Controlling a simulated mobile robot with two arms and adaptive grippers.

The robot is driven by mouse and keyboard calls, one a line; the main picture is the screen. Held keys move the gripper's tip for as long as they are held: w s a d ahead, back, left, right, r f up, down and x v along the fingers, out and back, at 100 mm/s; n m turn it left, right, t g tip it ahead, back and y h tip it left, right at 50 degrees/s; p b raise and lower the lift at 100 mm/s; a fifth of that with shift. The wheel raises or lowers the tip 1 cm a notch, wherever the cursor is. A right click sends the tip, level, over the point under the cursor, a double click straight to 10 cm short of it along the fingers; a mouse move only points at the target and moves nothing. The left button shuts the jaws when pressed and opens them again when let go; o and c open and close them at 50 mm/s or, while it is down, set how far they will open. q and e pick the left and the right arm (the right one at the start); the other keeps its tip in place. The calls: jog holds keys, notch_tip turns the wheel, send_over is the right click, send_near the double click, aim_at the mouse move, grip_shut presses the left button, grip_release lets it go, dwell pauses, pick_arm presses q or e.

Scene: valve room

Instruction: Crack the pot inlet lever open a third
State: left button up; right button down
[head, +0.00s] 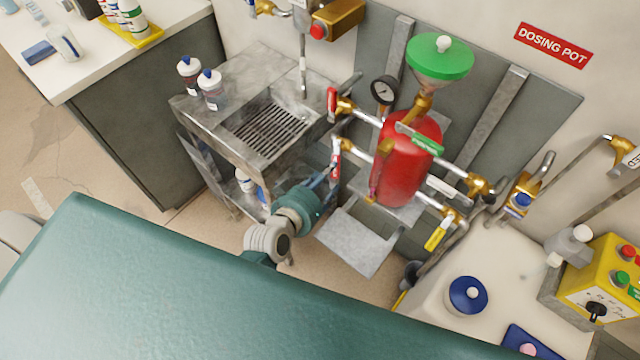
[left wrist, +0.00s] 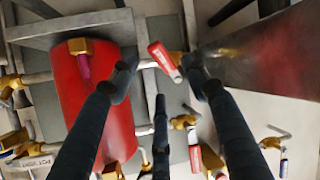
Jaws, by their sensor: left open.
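The dosing pot (head: 408,155) is a red cylinder under a green funnel (head: 440,58). Two red levers with white labels sit on the pipes left of it: an upper one (head: 332,101) and a lower one (head: 336,150). Their lettering is too small to read, so I cannot tell which is the inlet. My left gripper (head: 331,175) is open beside the lower lever. In the left wrist view, a red lever (left wrist: 164,60) shows in the gap between the fingertips of my left gripper (left wrist: 160,72), tilted and apparently not gripped. My right gripper is out of view.
A metal sink stand (head: 215,125) with bottles is at the left. A grey plate (head: 358,240) lies below the pot. A green lever (head: 420,141) and a yellow lever (head: 438,235) are at the pot's right. A white tank (head: 495,255) stands at the right.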

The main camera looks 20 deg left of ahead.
pick_arm(q)
jog(key=v, duration=0.4)
dwell(0.5)
